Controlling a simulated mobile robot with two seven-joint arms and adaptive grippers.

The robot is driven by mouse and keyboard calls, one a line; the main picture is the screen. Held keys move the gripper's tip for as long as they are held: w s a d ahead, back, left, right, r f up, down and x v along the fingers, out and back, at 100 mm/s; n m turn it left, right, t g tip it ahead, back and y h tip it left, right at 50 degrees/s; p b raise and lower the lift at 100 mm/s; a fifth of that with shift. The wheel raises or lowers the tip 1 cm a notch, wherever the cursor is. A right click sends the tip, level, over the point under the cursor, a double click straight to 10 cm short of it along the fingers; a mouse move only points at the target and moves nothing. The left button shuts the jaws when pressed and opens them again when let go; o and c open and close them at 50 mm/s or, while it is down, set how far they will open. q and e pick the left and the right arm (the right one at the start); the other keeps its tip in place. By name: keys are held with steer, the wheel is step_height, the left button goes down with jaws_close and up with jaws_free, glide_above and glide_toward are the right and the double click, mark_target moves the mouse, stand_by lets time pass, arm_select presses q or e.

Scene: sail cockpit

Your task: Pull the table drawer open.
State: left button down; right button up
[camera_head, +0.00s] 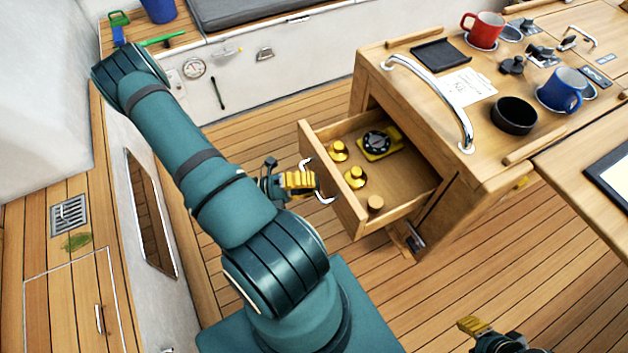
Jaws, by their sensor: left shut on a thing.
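The table drawer (332,184) stands pulled out of the left end of the wooden cockpit table (425,85). Inside it lie several small things, among them brass-coloured pieces (355,177) and a yellow item with a black dial (377,143). My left gripper (306,181), with yellow fingers, is at the drawer front and shut on the white bar handle (323,198). The middle of the handle is hidden by the fingers. My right gripper (470,327) shows only in part at the bottom edge, away from the table; its fingertips are not clear.
On the table stand a red mug (484,27), a blue mug (563,90), a black bowl (514,115) and a curved chrome rail (440,92). A bench (262,12) runs along the back. The plank floor (290,110) around the drawer is clear.

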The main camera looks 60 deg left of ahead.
arm_select(q)
steer(key=c, duration=1)
jaws_free()
steer(key=v, duration=1.2)
steer(key=shift+w, duration=0.1)
